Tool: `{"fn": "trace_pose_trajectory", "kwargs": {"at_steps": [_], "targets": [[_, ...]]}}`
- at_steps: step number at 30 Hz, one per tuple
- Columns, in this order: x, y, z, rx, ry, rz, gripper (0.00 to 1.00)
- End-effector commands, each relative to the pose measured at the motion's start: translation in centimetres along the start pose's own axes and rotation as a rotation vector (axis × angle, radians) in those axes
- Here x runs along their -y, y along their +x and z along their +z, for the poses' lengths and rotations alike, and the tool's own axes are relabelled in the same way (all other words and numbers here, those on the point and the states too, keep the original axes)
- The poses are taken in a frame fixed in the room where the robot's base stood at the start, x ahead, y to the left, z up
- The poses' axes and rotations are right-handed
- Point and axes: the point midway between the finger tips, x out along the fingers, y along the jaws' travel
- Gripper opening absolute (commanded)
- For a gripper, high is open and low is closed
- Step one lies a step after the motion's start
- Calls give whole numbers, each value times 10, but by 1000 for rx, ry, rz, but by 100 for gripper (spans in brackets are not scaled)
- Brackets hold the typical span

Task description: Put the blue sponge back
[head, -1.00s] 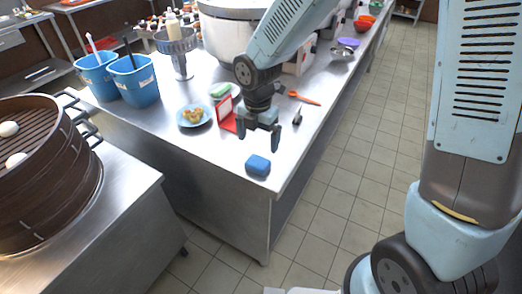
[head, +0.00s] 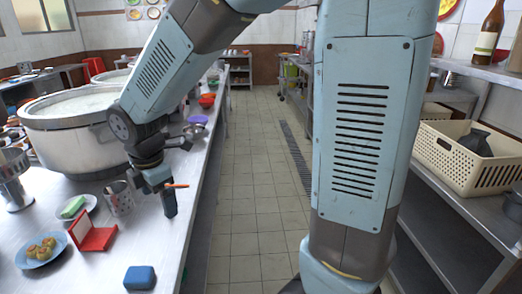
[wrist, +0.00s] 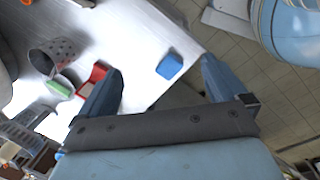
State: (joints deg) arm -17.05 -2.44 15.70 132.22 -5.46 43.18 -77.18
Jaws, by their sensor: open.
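The blue sponge (head: 140,277) lies on the steel counter (head: 175,235) near its front right edge. It also shows in the wrist view (wrist: 169,66), on the counter between the two fingers as seen from above. My gripper (head: 162,197) is open and empty above the counter, farther back than the sponge in the head view. In the wrist view its fingers (wrist: 160,85) are spread wide, with clear space between them and the sponge. A green-and-white sponge (head: 73,207) lies in a small dish. No marked place for the blue sponge is clear.
A red case (head: 95,236), a perforated metal cup (head: 120,197) and a blue plate of food (head: 41,250) stand left of my gripper. A large pot (head: 75,130) is behind. A cream basket (head: 465,157) sits on the right shelf. The tiled aisle (head: 250,190) is clear.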

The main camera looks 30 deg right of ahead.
Motion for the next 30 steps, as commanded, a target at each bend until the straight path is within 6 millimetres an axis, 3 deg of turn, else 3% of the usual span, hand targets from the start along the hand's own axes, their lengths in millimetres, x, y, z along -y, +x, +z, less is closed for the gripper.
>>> {"fn": "trace_pose_trajectory", "kwargs": {"at_steps": [6, 15, 24, 30], "targets": [[32, -50, 56, 17, 492, 91, 99], [92, -105, 111, -34, 1166, 217, 99], [156, -139, 140, -159, 1757, 319, 99], [179, -147, 153, -215, 1940, 344, 99]]}}
